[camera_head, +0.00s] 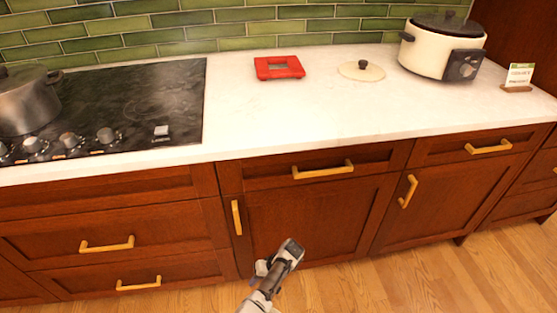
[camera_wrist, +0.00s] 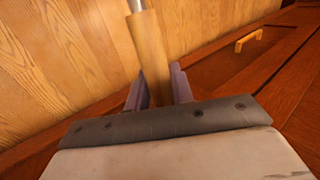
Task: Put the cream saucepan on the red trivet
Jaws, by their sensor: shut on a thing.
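The red trivet (camera_head: 265,70), a square with an opening in its middle, lies flat on the white counter near the tiled wall, with nothing on it. My gripper (camera_wrist: 159,86) is shut on a wooden handle (camera_wrist: 151,55) with a metal shank at its far end, which runs out of the top of the wrist view. The pan body is in neither view, so I cannot see whether this handle belongs to the cream saucepan. In the head view my arm is low, in front of the cabinets and below the counter edge.
A cream cooker (camera_head: 425,56) with a dark lid and a small sign (camera_head: 519,75) stand right of the trivet. A cream lid (camera_head: 350,71) lies between trivet and cooker. A black hob (camera_head: 150,100) with a metal pot (camera_head: 28,105) is left. Counter in front of the trivet is clear.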

